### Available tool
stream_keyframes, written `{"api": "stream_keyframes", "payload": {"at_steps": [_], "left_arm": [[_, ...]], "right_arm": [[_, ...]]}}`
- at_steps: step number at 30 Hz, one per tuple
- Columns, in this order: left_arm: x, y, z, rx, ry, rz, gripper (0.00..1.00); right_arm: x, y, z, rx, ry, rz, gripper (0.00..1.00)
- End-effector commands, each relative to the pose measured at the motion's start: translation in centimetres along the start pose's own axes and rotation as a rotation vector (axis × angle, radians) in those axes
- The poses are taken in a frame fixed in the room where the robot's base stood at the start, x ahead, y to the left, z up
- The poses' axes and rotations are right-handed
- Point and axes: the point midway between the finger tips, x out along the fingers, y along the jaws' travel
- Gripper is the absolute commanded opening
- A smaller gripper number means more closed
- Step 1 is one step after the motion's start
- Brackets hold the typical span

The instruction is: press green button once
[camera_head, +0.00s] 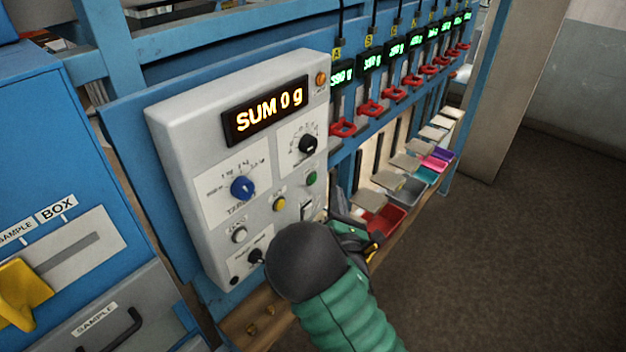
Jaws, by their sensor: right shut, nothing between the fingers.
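The green button (311,178) is a small round button on the right side of the grey control panel (185,150), below the black knob. A yellow button (279,203) and a white button (239,234) sit lower to its left. The panel display (266,110) reads "SUM 0 g". My right gripper (376,243) is shut and empty, below and right of the green button, apart from it. My dark wrist and green sleeve hide the lower right corner of the panel. My left gripper is out of view.
A blue knob (242,188) and a black knob (308,144) stick out of the panel. Right of it, a row of red clamps (370,108) hangs under green displays, above coloured trays (388,222). A blue cabinet (50,150) stands left. Open floor lies at the right.

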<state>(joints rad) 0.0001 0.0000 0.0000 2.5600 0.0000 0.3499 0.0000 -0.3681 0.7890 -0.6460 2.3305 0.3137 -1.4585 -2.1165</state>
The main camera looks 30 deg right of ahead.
Motion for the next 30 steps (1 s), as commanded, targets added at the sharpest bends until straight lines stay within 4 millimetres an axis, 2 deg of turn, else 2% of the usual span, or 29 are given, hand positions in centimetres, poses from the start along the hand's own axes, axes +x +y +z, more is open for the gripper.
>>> {"api": "stream_keyframes", "payload": {"at_steps": [10,30], "left_arm": [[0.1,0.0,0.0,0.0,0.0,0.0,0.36],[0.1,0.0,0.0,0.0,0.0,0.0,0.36]], "right_arm": [[2.8,2.2,-2.1,0.0,0.0,0.002,0.0],[3.0,2.3,-2.2,0.001,0.0,0.0,0.0]]}}
